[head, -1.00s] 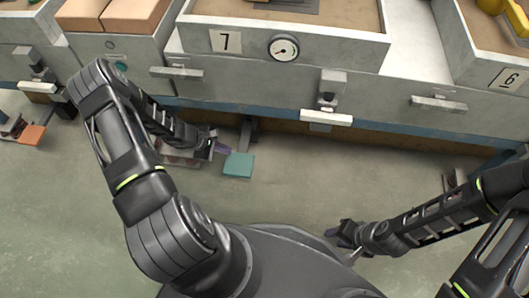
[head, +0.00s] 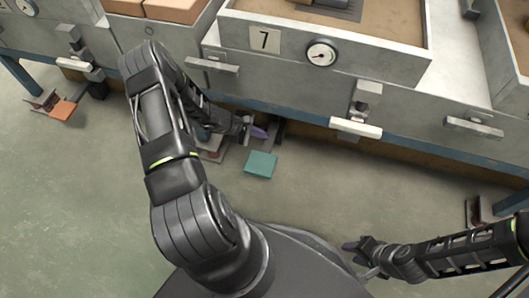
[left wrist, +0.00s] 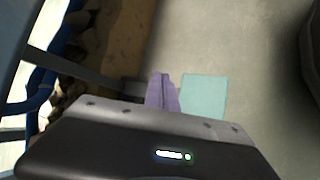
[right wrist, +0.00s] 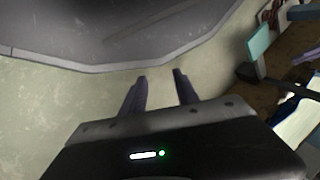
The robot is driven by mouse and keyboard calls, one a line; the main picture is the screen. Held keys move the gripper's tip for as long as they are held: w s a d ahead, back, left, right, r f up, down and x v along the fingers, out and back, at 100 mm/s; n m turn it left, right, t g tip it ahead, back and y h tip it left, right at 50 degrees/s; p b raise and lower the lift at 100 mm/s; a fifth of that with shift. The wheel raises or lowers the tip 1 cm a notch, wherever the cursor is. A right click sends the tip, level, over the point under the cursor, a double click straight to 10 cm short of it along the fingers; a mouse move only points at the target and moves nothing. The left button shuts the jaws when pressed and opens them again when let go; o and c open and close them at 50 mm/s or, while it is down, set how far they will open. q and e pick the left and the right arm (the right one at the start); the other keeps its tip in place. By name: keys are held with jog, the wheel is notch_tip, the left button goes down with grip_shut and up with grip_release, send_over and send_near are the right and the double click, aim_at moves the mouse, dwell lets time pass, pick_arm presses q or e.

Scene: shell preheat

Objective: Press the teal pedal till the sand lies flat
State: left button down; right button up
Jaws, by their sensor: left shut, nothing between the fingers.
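The teal pedal (head: 260,164) sits low by the floor in front of the bench, under the box numbered 7; it also shows in the left wrist view (left wrist: 204,95) and the right wrist view (right wrist: 259,42). My left gripper (head: 259,132) is shut and empty, just behind the pedal in the head view. In the left wrist view its purple fingers (left wrist: 162,92) appear beside the pedal's left edge; contact cannot be told. My right gripper (right wrist: 160,76) is open and empty, fingers apart, away from the pedal. Sand (head: 395,22) shows partly in box 7; its flatness is unclear.
A dial gauge (head: 321,54) and a white-handled lever (head: 356,127) are on the bench front. An orange pedal (head: 62,110) stands at the far left, and a reddish-brown one (head: 473,212) at the right. Open floor lies before the bench.

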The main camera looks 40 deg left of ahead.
aim_at(262, 152)
pick_arm(q)
jog(key=shift+s+f+b, duration=0.2)
jog(key=shift+f+b, duration=2.55)
jog(key=shift+f, duration=1.2)
jog(key=shift+f+b, duration=0.45)
